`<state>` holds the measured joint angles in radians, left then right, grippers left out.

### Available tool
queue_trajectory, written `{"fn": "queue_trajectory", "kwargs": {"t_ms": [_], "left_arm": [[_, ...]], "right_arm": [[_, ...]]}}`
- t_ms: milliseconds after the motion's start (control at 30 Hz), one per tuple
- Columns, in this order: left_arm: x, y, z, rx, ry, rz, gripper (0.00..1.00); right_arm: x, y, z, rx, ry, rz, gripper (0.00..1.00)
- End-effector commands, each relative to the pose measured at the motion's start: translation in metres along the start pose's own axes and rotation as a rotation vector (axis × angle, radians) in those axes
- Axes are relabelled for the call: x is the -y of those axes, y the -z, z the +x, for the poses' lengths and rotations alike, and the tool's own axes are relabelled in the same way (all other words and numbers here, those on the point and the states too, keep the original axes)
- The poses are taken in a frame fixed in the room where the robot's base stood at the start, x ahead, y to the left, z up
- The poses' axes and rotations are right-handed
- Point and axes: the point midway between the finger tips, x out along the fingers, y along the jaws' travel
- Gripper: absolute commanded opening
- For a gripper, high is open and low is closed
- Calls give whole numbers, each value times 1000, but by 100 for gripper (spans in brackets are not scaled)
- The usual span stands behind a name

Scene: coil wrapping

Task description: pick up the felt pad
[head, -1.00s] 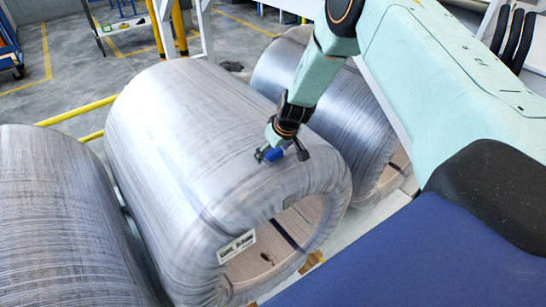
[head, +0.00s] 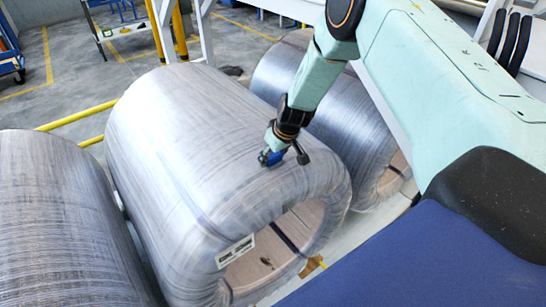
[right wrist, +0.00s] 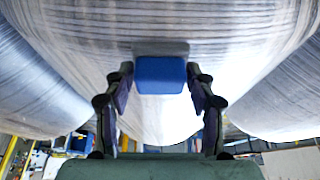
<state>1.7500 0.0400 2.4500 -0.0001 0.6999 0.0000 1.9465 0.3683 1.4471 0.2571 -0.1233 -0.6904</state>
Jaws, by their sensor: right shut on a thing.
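The felt pad is a small blue block (right wrist: 160,75) in the right wrist view, between the two dark fingers of my right gripper (right wrist: 159,78). In the head view only a little blue of the pad (head: 276,157) shows between the fingers of my right gripper (head: 284,157). The gripper is shut on the pad at the top of the middle wrapped coil (head: 180,140). A greyish patch lies on the wrap just beyond the pad in the wrist view. Whether the pad still touches the coil I cannot tell. My left gripper is out of view.
Another wrapped coil (head: 60,220) lies at the left, and one (head: 330,105) at the right behind my right arm. A white label (head: 236,252) is on the middle coil's front edge. Yellow rails (head: 75,117) and open floor lie behind.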

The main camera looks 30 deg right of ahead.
Motion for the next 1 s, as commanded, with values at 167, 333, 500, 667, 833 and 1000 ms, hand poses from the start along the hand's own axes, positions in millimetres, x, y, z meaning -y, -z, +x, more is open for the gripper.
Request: {"fn": "queue_trajectory", "kwargs": {"t_ms": [167, 333, 500, 667, 833, 1000], "left_arm": [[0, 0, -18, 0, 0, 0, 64], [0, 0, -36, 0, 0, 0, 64], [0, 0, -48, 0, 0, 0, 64], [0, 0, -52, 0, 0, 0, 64], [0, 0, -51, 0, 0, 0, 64], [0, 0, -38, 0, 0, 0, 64]], "right_arm": [[0, 11, -25, -2, 0, -1, 19], [0, 23, -53, -3, 0, 0, 19], [0, 33, -77, -3, 0, 0, 19], [0, 37, -89, -1, 0, 0, 19], [0, 38, -91, -1, 0, 0, 19], [12, 42, -89, -3, 1, -7, 19]]}}
